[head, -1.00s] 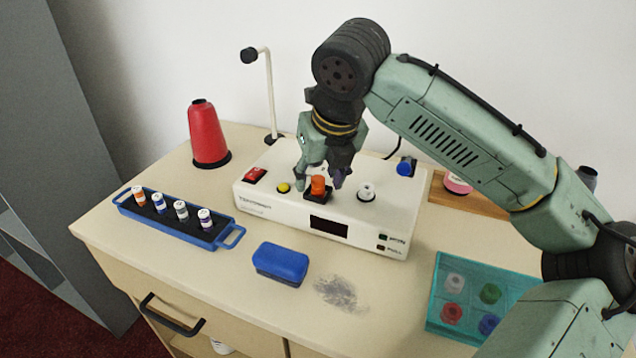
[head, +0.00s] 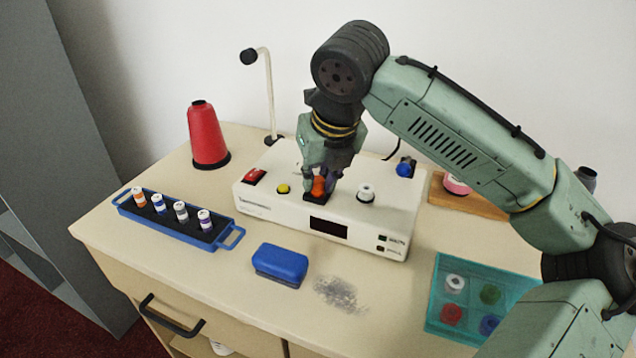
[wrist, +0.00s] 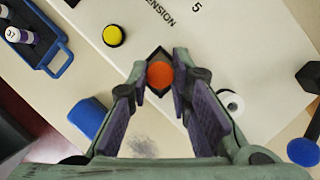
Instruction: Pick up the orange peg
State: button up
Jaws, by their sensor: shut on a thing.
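The orange peg (head: 318,186) stands upright in a dark square socket on top of the white machine (head: 268,208). In the wrist view the peg (wrist: 160,75) shows as an orange disc between the fingertips. My gripper (head: 319,187) reaches down from above with a finger on each side of the peg. It is shut on the peg, which still sits at the socket. The fingers hide part of the peg's sides in the head view.
On the machine, a yellow button (head: 283,188) is left of the peg and a white spool (head: 366,193) is right. A blue tray (head: 180,226) of small spools, a red cone (head: 208,135), a blue box (head: 280,264) and a teal case (head: 440,300) stand around it.

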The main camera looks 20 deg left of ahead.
aim_at(318, 180)
jog(key=shift+r, duration=0.55)
notch_tip(318, 180, up, 2)
jog(key=shift+b, duration=0.4)
jog(key=s+a+r+b, duration=0.2)
jog(key=s+a+b, duration=0.1)
jog(key=s+a, duration=0.8)
jog(key=shift+s+a, duration=0.15)
jog(key=shift+a, duration=0.05)
jog(key=shift+d, duration=0.1)
